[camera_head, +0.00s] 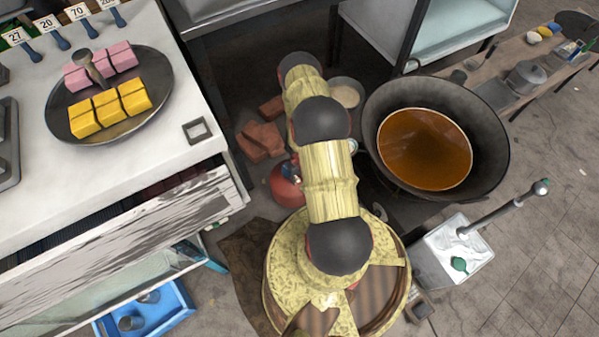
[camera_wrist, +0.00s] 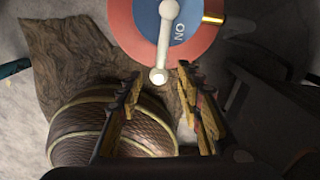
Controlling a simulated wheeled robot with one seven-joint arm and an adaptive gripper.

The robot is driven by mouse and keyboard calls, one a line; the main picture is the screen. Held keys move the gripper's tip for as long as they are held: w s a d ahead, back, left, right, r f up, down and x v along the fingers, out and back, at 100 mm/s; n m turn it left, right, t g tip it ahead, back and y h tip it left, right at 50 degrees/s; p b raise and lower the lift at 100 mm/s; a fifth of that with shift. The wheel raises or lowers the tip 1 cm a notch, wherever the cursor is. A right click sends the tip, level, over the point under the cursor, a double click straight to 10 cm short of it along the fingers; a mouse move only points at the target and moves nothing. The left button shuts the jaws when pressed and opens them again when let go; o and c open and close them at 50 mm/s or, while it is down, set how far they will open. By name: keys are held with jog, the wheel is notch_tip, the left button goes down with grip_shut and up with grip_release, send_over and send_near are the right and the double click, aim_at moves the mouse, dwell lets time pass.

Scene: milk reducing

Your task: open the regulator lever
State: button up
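My gripper (camera_wrist: 159,73) is open and empty, with a finger on either side of the lever's tip in the picture. I cannot tell how far the tip lies beyond the fingers, and no contact shows. In the head view a red gas cylinder (camera_head: 286,186) stands on the floor, partly behind my arm. My gripper and the lever are hidden there.
A large dark pan (camera_head: 487,145) of brown liquid stands right of my arm. Bricks (camera_head: 262,138) lie left of it. A white counter (camera_head: 120,170) with a tray of sweets is at the left. A brown cloth (camera_wrist: 75,65) lies on the floor.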

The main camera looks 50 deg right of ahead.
notch_tip(320, 180, up, 12)
jog(key=shift+s, duration=0.15)
dwell(0.3)
jog(key=shift+a+f, duration=0.1)
dwell(0.4)
